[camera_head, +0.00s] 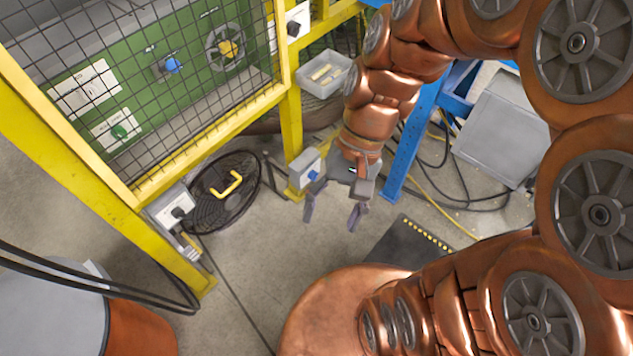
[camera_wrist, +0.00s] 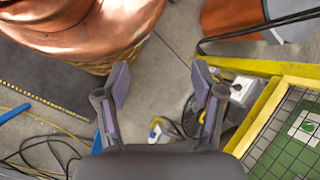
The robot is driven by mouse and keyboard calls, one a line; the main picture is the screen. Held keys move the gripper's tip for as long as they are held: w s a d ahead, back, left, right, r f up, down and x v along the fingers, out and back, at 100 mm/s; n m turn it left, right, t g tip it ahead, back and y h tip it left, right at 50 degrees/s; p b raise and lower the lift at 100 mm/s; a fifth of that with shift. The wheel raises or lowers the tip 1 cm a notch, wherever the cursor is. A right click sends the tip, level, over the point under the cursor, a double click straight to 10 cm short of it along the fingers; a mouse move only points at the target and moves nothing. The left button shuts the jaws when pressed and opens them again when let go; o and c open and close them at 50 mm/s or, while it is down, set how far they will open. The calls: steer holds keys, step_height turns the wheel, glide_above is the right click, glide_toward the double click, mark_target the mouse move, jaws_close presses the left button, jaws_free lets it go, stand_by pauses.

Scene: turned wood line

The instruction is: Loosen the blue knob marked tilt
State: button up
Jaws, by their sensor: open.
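A blue knob (camera_head: 173,65) sits on a green panel (camera_head: 140,85) behind wire mesh; its marking is too small to read. Another small blue knob (camera_head: 313,176) is on a grey box (camera_head: 303,164) on the yellow post, just left of my gripper. I cannot tell which one is marked tilt. My gripper (camera_head: 334,210) is open and empty, pointing down over the floor, apart from both knobs.
A yellow frame (camera_head: 60,150) with mesh guards the panel, which also bears a yellow knob (camera_head: 228,48) and a green knob (camera_head: 119,131). A clear bin (camera_head: 325,85) hangs on the post. A black round mesh guard (camera_head: 222,210) and cables lie on the floor. A blue leg (camera_head: 405,150) stands right.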

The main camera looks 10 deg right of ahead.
steer(key=w+a+f+m+t+y+b, duration=0.1)
steer(key=w+a+f+m+y+b, duration=0.4)
steer(key=w+f+b, duration=0.45)
steer(key=w+a+f+m+t+y+b, duration=0.1)
steer(key=w+a+f+m+y+b, duration=0.2)
steer(key=w+f+m+y+b, duration=0.55)
steer(key=w+d+f+m+t+h+b, duration=0.15)
steer(key=w+f+t, duration=0.25)
steer(key=w+f, duration=0.6)
steer(key=m+t+h+b, duration=0.6)
steer(key=m+t+b, duration=0.7)
steer(key=m+b, duration=0.35)
glide_toward(316, 177)
steer(key=shift+m, duration=0.25)
steer(key=shift+f+x, duration=0.15)
steer(key=shift+x, duration=2.35)
steer(key=shift+f+x, duration=0.1)
steer(key=shift+x, duration=2.4)
steer(key=shift+c, duration=0.2)
steer(key=c, duration=1.1)
